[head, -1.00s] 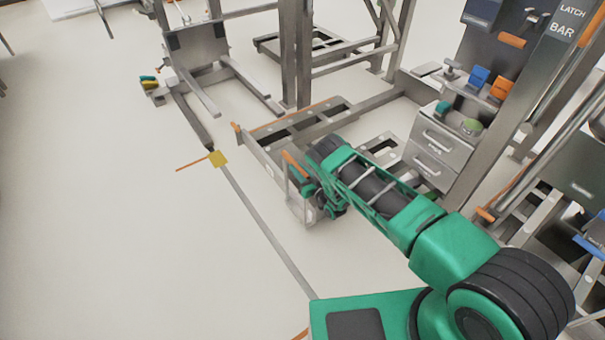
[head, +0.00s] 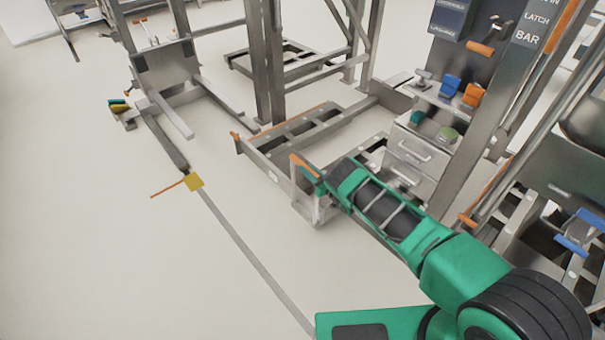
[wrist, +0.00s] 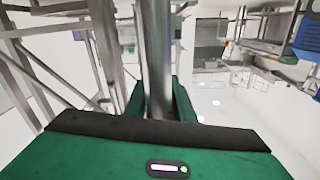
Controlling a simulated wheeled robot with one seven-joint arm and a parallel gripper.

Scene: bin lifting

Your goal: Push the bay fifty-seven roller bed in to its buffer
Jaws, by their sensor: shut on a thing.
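The roller bed (head: 372,160) is a low grey frame with round holes, reaching in beneath the rack beside the drawer unit. Its upright end handle (head: 304,163) has an orange top bar and a grey lower frame. My gripper (wrist: 157,100) is shut on a grey upright bar of this handle; in the wrist view the bar (wrist: 157,50) stands between the two green fingers. In the head view my green forearm hides much of the gripper and the bed's near side. No bay number is legible.
A neighbouring grey bed (head: 262,152) with an orange edge lies to the left. A fork-legged lift (head: 165,75) stands at the back left. A drawer unit (head: 418,150) stands right.

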